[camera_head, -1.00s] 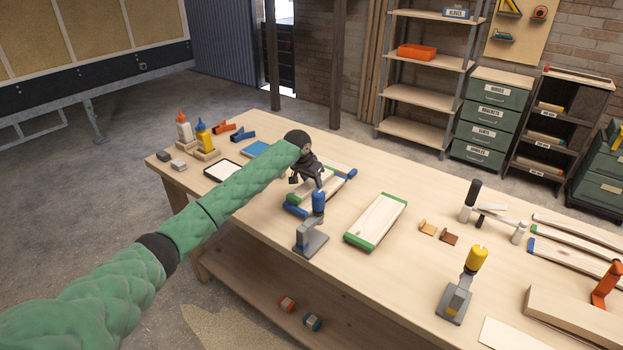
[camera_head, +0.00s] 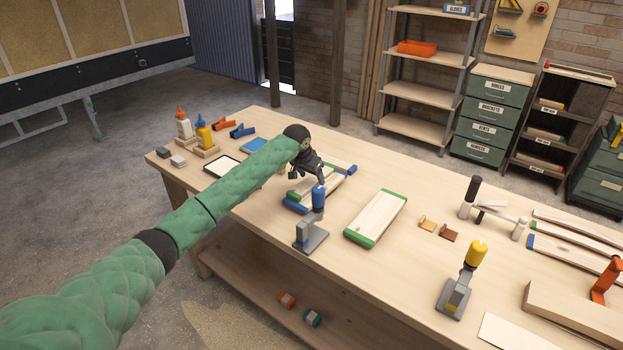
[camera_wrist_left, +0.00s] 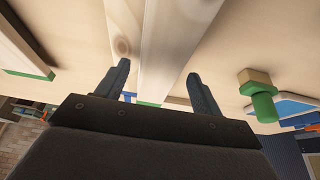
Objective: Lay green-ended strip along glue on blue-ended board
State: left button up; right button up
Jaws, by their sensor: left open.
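My left gripper (camera_head: 306,176) is open and empty, above the left group of boards on the workbench. A wooden board with blue ends (camera_head: 296,208) lies below it, partly hidden by the gripper and a clamp. A narrow strip with a green end (camera_head: 292,197) lies along that board; I cannot tell how exactly it meets it. In the left wrist view, the open fingers (camera_wrist_left: 160,88) stand either side of a pale strip (camera_wrist_left: 175,40), with a knotted wooden piece (camera_wrist_left: 122,40) beside it. Glue cannot be made out. My right gripper is out of view.
A blue-topped clamp (camera_head: 313,225) stands just in front of the boards. A wide green-ended board (camera_head: 376,215) lies to the right, with a yellow-topped clamp (camera_head: 462,280) farther right. Glue bottles (camera_head: 203,135) stand at the back left. Bare bench lies around the wide board.

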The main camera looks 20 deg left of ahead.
pick_arm(q)
jog(key=b+v, duration=0.3)
jog(key=v, duration=0.8)
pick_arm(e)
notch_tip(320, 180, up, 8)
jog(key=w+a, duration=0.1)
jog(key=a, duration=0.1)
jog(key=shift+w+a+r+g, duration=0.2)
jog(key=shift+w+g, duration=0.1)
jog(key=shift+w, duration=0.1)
pick_arm(q)
jog(key=shift+s+r, duration=0.1)
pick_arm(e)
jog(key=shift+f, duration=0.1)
